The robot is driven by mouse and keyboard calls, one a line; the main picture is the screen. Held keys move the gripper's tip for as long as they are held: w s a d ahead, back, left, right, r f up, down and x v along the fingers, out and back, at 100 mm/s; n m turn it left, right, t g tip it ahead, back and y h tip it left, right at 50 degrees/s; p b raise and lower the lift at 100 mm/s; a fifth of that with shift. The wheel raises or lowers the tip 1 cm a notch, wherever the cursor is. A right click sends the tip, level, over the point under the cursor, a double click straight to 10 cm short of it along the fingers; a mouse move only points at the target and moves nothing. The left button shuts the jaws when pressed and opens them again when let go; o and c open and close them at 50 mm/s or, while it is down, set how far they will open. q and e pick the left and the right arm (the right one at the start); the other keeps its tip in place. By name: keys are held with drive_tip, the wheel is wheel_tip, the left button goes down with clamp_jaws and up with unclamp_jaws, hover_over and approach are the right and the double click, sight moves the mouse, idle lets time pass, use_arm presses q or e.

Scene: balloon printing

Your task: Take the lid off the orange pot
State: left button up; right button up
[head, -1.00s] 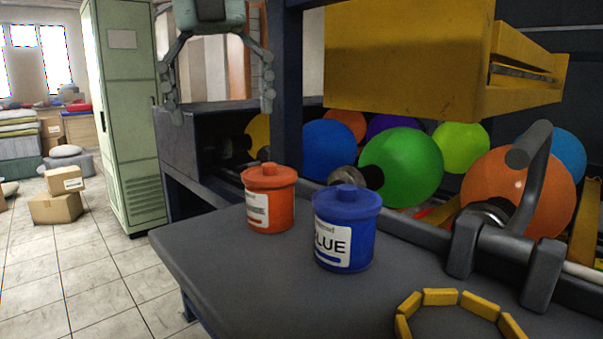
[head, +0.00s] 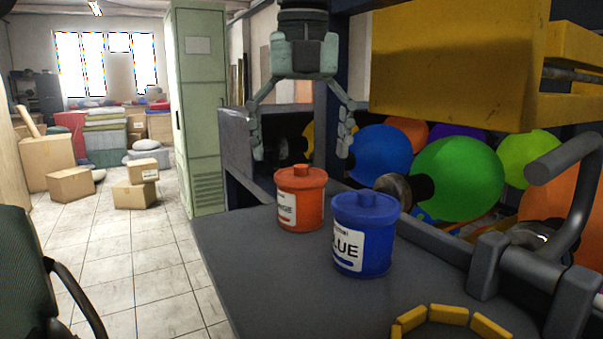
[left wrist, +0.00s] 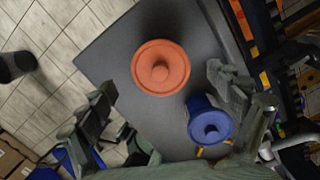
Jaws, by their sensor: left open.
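The orange pot (head: 301,205) stands upright on the grey table, with its knobbed orange lid (head: 301,175) on it. In the left wrist view the lid (left wrist: 161,68) shows from above as a round disc with a central knob. My left gripper (head: 301,150) hangs pointing down above the orange pot, its fingers spread wide and empty, apart from the lid. In the left wrist view its fingers (left wrist: 160,98) show on either side, below the lid in the picture. My right gripper is in neither view.
A blue pot (head: 362,240) with its lid on stands close to the right of the orange pot. A ring of yellow blocks (head: 447,314) lies at the table's front. Coloured balloons (head: 458,180) and a yellow machine part (head: 450,75) are behind. A green cabinet (head: 200,110) stands at left.

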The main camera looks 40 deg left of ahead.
use_arm(q)
drive_tip(key=shift+f, duration=0.6)
drive_tip(key=c, duration=1.6)
drive_tip(key=shift+s+f, duration=0.1)
drive_tip(key=shift+f, duration=0.1)
drive_tip(key=shift+c, duration=1.4)
